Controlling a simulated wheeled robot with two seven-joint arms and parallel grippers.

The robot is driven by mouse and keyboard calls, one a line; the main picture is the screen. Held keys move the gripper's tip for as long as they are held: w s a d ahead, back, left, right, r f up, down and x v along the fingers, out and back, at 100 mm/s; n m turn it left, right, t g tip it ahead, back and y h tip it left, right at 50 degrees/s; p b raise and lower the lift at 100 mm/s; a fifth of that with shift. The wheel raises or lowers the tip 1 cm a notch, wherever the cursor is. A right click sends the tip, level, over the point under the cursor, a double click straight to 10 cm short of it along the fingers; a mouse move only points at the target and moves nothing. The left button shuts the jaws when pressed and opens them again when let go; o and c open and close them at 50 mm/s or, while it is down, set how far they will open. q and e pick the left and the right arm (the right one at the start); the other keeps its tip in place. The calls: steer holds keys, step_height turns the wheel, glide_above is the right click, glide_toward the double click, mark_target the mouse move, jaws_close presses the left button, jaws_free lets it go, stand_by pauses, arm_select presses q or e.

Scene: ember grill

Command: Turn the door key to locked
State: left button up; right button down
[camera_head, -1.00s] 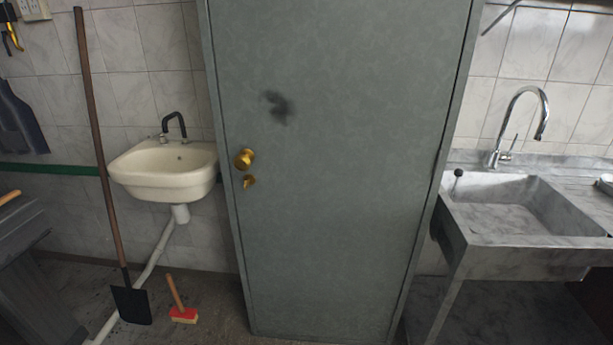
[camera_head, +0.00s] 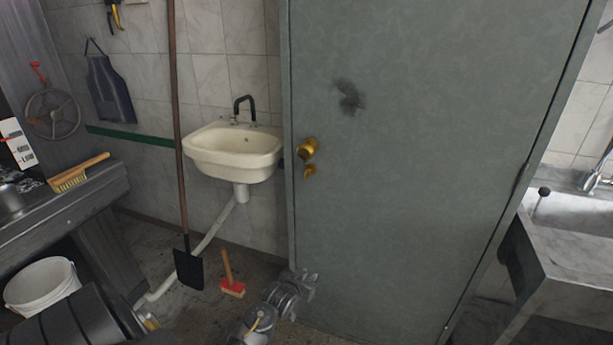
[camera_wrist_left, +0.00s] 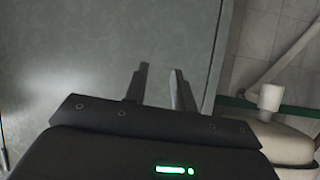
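The grey-green door (camera_head: 420,190) stands shut in the middle of the head view, with a dark smudge on its upper part. A round brass knob (camera_head: 307,148) is near its left edge. The small brass door key (camera_head: 310,170) sits just below the knob. My left gripper (camera_head: 306,280) is low in front of the door's lower left part, below the key and apart from it. In the left wrist view its two fingers (camera_wrist_left: 159,85) are spread with nothing between them, and the door (camera_wrist_left: 110,60) shows behind. My right gripper is in neither view.
A cream washbasin (camera_head: 235,150) hangs left of the door. A long-handled shovel (camera_head: 189,265) and a red brush (camera_head: 232,288) stand near it. A stone sink (camera_head: 580,265) is at the right. A bench (camera_head: 100,190) and white bucket (camera_head: 40,285) are at the left.

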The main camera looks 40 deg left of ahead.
arm_select(q)
steer(key=w+a+r+n+t+y, duration=0.1)
steer(key=w+a+r+t, duration=0.1)
steer(key=r, duration=0.7)
steer(key=w+a+r+t+y, duration=0.1)
steer(key=a+r, duration=0.1)
steer(key=r, duration=0.6)
steer(key=n+t+y, duration=0.1)
steer(key=t, duration=0.1)
glide_toward(307, 174)
steer(key=x, duration=1)
steer(key=shift+w+a+f+p, duration=0.15)
steer(key=shift+a+f+p, duration=0.05)
steer(key=shift+p, duration=0.15)
jaws_close()
steer(key=shift+a, duration=0.1)
